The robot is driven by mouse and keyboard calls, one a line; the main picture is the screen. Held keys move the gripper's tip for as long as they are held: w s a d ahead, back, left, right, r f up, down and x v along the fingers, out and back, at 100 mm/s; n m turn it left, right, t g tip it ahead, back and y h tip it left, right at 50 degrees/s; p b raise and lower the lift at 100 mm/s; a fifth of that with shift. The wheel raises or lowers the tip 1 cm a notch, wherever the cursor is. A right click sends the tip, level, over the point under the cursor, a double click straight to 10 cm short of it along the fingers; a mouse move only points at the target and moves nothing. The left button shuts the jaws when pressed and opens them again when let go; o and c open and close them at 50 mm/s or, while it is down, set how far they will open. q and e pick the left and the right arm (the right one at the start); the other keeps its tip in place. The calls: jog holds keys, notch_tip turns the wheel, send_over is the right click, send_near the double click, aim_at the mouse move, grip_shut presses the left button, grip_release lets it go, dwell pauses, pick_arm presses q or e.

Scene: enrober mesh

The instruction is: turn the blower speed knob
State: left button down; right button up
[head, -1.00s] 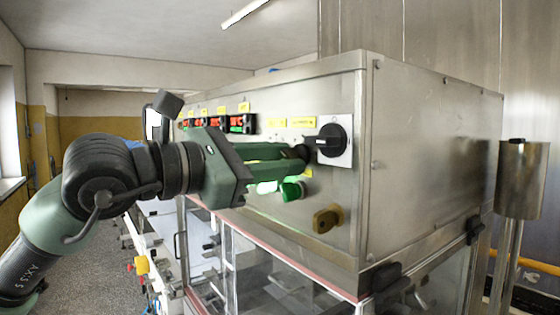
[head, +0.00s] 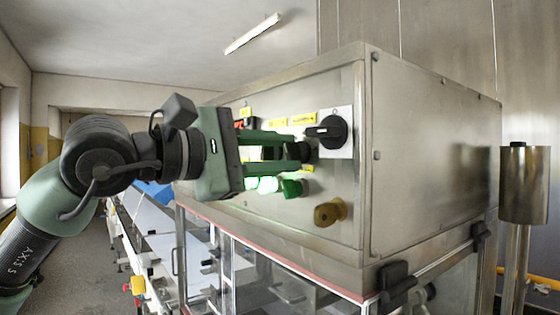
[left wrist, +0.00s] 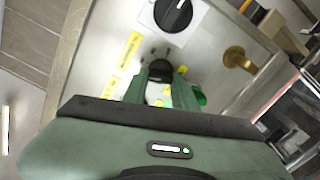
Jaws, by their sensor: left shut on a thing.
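The blower speed knob (head: 304,152) is a small black knob on the steel front panel, and the gripper partly hides it in the head view. It also shows in the left wrist view (left wrist: 159,68), between the fingertips. My left gripper (head: 293,151) has green fingers, one above and one below the knob in the head view, and is shut on it. In the left wrist view the two fingers (left wrist: 158,82) lie on either side of it. The knob's lower labels are too small to read. My right gripper is not in view.
A larger black rotary switch (head: 330,132) on a white plate sits just right of the knob. A green lit button (head: 291,188) is below, and a brass-coloured knob (head: 329,212) lower right. A steel cylinder (head: 525,185) stands at far right. Glazed doors lie under the panel.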

pick_arm(q)
jog(key=shift+m, duration=0.4)
jog(key=c, duration=1.1)
grip_release()
jog(key=b+v, duration=0.3)
jog(key=v, duration=0.5)
jog(key=shift+d, duration=0.1)
